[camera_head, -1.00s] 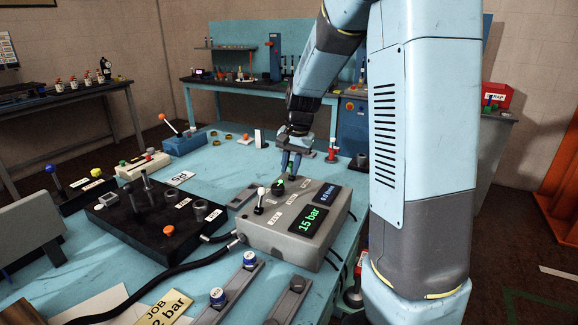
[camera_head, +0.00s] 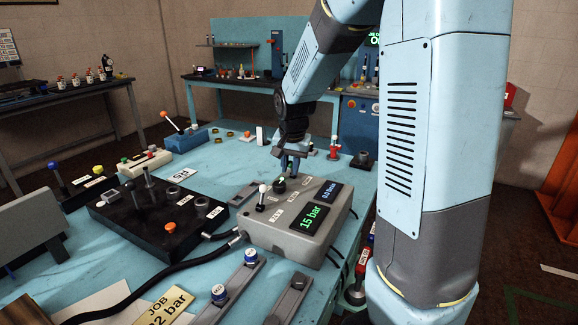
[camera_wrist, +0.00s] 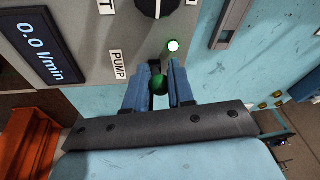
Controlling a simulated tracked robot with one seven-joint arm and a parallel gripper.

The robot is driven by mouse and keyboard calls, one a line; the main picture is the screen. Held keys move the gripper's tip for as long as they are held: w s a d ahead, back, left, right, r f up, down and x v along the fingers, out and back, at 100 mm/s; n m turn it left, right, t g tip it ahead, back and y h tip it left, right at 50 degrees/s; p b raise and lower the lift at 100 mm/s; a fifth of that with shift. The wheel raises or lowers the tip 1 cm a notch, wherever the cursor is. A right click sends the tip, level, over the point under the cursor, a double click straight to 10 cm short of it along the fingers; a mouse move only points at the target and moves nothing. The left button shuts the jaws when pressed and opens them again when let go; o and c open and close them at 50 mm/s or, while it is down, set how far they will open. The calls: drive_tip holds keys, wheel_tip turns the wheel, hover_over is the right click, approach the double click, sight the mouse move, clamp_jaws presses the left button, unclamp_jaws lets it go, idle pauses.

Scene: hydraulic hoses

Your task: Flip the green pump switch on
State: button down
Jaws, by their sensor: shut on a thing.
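The green pump switch (camera_wrist: 158,84) is a small green-tipped lever beside the PUMP label on the grey control box (camera_wrist: 95,20). In the wrist view its green tip sits between the two blue fingers of my gripper (camera_wrist: 159,88), which are shut on it. The switch's lower part is hard to make out. In the head view my gripper (camera_head: 289,166) reaches down at the far edge of the control box (camera_head: 270,232), and its fingers hide the switch. A small pale-green lamp (camera_wrist: 173,46) glows near the switch.
The box shows 15 bar (camera_head: 314,218) and 0.0 l/min (camera_wrist: 45,47). A black hose block (camera_head: 150,225) lies to the left.

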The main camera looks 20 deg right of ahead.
drive_tip(key=c, duration=1)
unclamp_jaws()
drive_tip(key=shift+c, duration=0.2)
drive_tip(key=v, duration=1.3)
drive_tip(key=shift+r, duration=0.35)
drive_tip(key=shift+s, duration=0.1)
